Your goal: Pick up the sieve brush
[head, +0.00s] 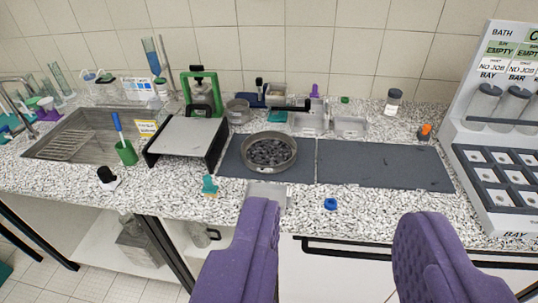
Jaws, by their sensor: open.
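My gripper (342,214) is open and empty, its two purple fingers wide apart at the bottom of the head view. It is in front of the speckled counter (300,205). I cannot tell for certain which thing is the sieve brush. Small brush-like things are a teal one (210,185) near the front edge, a black-and-white one (107,178) at the left, and an orange-and-black one (425,131) at the right. A blue-handled tool (117,123) stands in a green cup (126,153). None is between my fingers.
A round sieve (269,152) with dark grains sits on a dark mat (232,160). A bare dark mat (380,163) lies right of it. A sink (85,135) is at left, a white rack (500,120) at right. A blue ring-like piece (330,204) lies at the front edge.

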